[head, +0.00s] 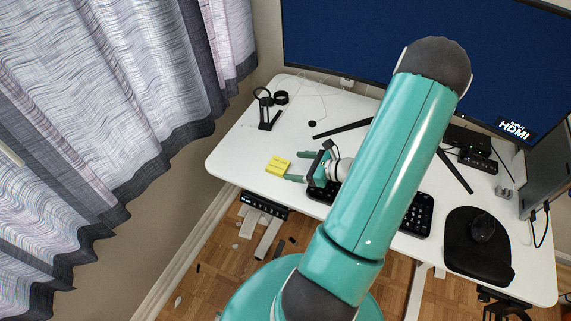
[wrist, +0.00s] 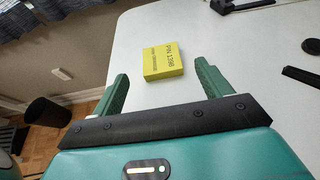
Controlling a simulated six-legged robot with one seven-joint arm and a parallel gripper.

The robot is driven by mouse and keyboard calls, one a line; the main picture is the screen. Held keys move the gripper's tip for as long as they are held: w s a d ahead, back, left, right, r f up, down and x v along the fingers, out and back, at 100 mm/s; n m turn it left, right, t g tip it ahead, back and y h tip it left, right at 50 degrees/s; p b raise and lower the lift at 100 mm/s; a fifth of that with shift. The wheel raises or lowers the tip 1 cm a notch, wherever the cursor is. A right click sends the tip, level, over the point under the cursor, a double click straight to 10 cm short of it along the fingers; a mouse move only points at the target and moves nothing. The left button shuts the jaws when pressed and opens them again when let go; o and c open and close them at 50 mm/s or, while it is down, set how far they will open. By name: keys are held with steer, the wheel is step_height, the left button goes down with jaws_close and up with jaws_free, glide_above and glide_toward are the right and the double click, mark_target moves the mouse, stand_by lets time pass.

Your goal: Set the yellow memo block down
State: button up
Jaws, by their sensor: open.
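The yellow memo block (head: 278,166) lies flat on the left part of the white desk (head: 238,143), near its front left edge. It also shows in the wrist view (wrist: 163,61), with dark print on its top and side. My gripper (head: 291,166) is open, with its green fingers pointing at the block. In the wrist view my gripper (wrist: 160,83) has its fingertips apart on either side, and the block sits just beyond them, between their lines. The fingers do not touch the block.
A black headphone-like stand (head: 267,112) is behind the block. A keyboard (head: 416,214) lies right of my gripper, partly hidden by my arm. A large monitor (head: 340,45) stands at the back. A mouse (head: 482,229) rests on a black pad at right. Desk around the block is clear.

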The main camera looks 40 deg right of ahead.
steer(key=v, duration=0.5)
steer(key=w+a+r+n+g+y, duration=0.1)
steer(key=w+a+r+n+g, duration=0.25)
steer(key=a+r+n, duration=0.45)
steer(key=w+a+r+n+g+y, duration=0.1)
steer(key=w+a+r+n+g, duration=0.1)
steer(key=a+r+n+g, duration=0.55)
steer(key=s+a+r+n+t+h, duration=0.2)
steer(key=a+r+n+h, duration=0.1)
steer(key=a+r+n, duration=0.4)
steer(key=s+a+r+n+t+h, duration=0.1)
steer(key=s+a+r+n+h, duration=0.2)
steer(key=a+r+n, duration=0.3)
steer(key=a+n, duration=0.2)
steer(key=n, duration=0.1)
steer(key=shift+s+a+r+t+h, duration=0.3)
steer(key=shift+a+r+t, duration=0.05)
steer(key=shift+t, duration=0.05)
steer(key=shift+n, duration=0.25)
steer(key=c, duration=0.9)
steer(key=shift+d, duration=0.2)
